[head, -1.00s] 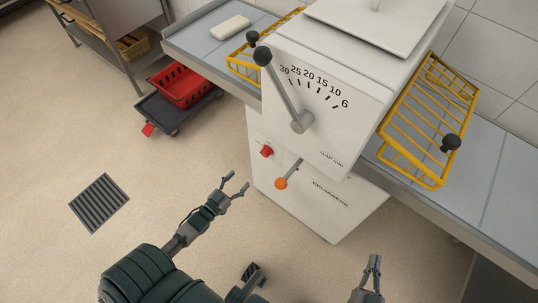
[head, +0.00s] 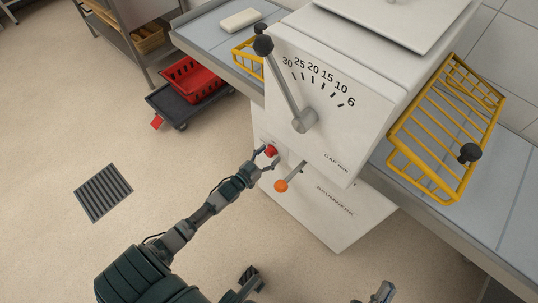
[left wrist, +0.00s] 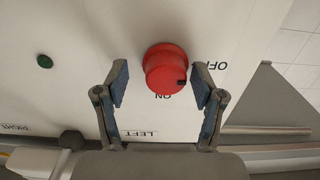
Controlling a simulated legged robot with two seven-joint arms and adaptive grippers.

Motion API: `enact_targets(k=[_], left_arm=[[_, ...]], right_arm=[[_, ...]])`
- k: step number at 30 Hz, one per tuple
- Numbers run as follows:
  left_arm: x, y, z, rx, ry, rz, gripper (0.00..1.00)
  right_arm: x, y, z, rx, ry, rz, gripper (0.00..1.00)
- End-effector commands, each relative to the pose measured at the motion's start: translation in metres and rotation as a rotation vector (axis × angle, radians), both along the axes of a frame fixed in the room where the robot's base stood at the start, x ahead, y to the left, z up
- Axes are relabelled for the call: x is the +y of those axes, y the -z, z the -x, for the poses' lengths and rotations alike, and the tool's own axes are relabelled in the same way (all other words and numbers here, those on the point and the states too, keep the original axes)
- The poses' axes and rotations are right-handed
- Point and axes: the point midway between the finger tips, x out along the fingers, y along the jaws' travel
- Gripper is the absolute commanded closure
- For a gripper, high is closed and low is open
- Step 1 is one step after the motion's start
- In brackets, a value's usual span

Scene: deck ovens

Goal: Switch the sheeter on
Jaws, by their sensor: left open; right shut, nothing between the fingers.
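The sheeter (head: 330,115) is a white machine with a gap dial and a long lever on its front. Its red rotary knob (head: 271,150) is low on the front's left side. In the left wrist view the red knob (left wrist: 165,70) has a dark mark on its right side, near the "OFF" label; "ON" is printed just below it. My left gripper (head: 268,157) is open at the knob; in the wrist view its fingers (left wrist: 161,85) stand either side of the knob's lower part with gaps. My right gripper (head: 386,290) is shut and empty at the bottom edge.
An orange-tipped lever (head: 281,186) sticks out just below the knob. A green button (left wrist: 45,61) is left of the knob in the wrist view. Yellow wire guards (head: 440,130) flank the machine. A red crate (head: 192,82) on a dolly stands at the left; the floor there is open.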

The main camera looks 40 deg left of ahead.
Motion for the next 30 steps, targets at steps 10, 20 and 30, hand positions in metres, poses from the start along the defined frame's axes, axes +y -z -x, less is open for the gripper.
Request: enact_targets(k=[10,20,30], left_arm=[[0.002,0.001,0.0,0.001,-0.001,0.001,0.91],[0.003,0.0,0.0,0.0,-0.003,-0.029,0.92],[0.002,-0.003,0.0,-0.019,-0.002,-0.233,0.92]], right_arm=[[0.002,0.001,-0.002,0.004,-0.001,0.0,1.0],[0.002,0.0,-0.004,0.017,-0.001,0.006,1.0],[0.005,0.019,-0.019,0.199,-0.004,0.069,1.0]])
